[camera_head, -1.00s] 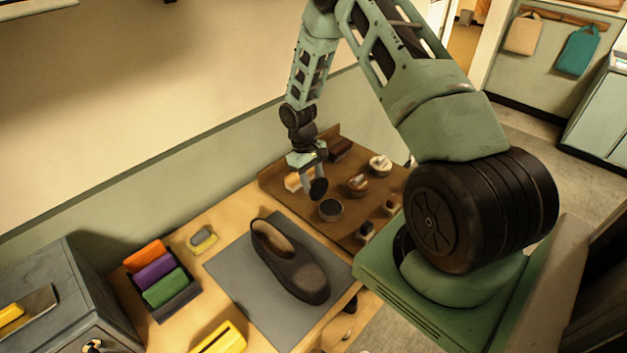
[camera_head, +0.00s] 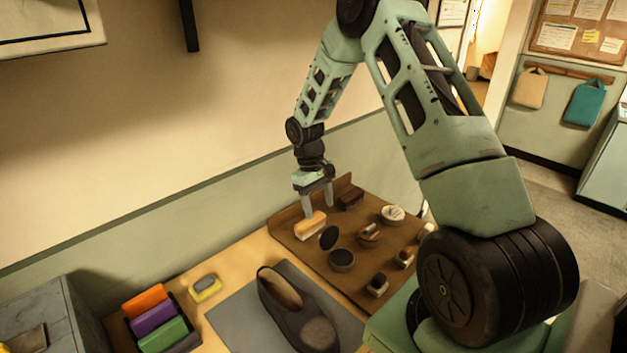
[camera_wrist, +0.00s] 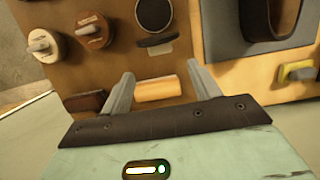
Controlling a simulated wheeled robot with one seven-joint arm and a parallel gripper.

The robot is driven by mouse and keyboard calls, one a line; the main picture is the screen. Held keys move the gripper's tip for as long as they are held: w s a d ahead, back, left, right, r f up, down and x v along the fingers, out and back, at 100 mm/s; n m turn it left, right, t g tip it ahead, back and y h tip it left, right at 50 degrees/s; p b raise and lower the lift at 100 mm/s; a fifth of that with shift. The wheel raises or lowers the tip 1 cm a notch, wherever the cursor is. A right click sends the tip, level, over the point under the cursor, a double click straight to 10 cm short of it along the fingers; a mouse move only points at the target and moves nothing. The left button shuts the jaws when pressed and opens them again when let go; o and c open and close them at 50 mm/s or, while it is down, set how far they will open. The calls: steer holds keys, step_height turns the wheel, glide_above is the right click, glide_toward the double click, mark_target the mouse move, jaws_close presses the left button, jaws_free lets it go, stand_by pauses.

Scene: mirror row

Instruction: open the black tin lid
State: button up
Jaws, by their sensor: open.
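The black tin (camera_head: 341,260) stands on the brown board, its dark round contents showing. Its black lid (camera_head: 328,237) is raised and tilted up at the tin's back edge, on the side towards my gripper. The wrist view shows the tin (camera_wrist: 155,12) at the top, with the lid (camera_wrist: 157,41) as a dark flattened oval just below it. My gripper (camera_head: 318,206) is open and empty, apart from the lid and on its wall side. In the wrist view its fingers (camera_wrist: 160,72) have a tan block between and below their tips in the picture.
The tan block (camera_head: 311,226) and a dark brush (camera_head: 350,198) lie near the wall. A dark shoe (camera_head: 295,307) lies on a grey mat (camera_head: 232,318).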

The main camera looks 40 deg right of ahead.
steer(key=b+v, duration=0.2)
steer(key=v, duration=0.7)
steer(key=shift+r, duration=0.25)
steer(key=s+a+r+n+t+b, duration=0.15)
steer(key=s+a, duration=0.25)
steer(key=a, duration=0.8)
steer(key=s+a+n+b, duration=0.25)
steer(key=s+a, duration=0.25)
steer(key=a, duration=0.8)
steer(key=s+a+n, duration=0.1)
steer(key=s+a, duration=0.2)
steer(key=s, duration=0.3)
steer(key=s+a+f+n+t+b, duration=0.1)
steer(key=s+a, duration=0.2)
steer(key=s, duration=0.4)
steer(key=s+a+f+n+b, duration=0.1)
steer(key=s+a, duration=0.2)
steer(key=s, duration=0.3)
steer(key=shift+s+f+y, duration=0.15)
steer(key=shift+s+y, duration=0.1)
steer(key=shift+y, duration=0.05)
